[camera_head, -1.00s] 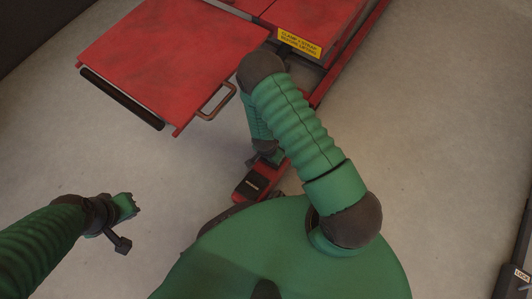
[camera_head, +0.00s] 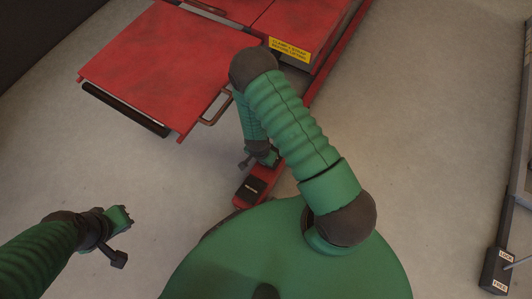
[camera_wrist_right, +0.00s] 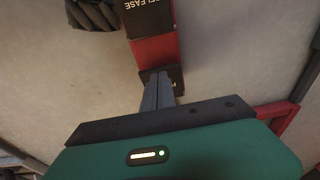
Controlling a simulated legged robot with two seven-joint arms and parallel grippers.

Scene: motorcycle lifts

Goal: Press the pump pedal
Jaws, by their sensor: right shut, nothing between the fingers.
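The pump pedal is a black pad (camera_wrist_right: 161,78) on a red bar; in the right wrist view only part of its lettering, starting with P, shows. My right gripper (camera_wrist_right: 159,84) is shut and empty, its grey fingertips over this pad; I cannot tell whether they touch. A second black pad marked RELEASE (camera_wrist_right: 148,18) lies further along the bar.
The red lift platform (camera_head: 165,65) with a side handle (camera_head: 216,107) stands beyond the pedals. A yellow warning label (camera_head: 288,48) is on the lift. A black box with white labels (camera_head: 496,270) stands at the far right. The floor between is clear.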

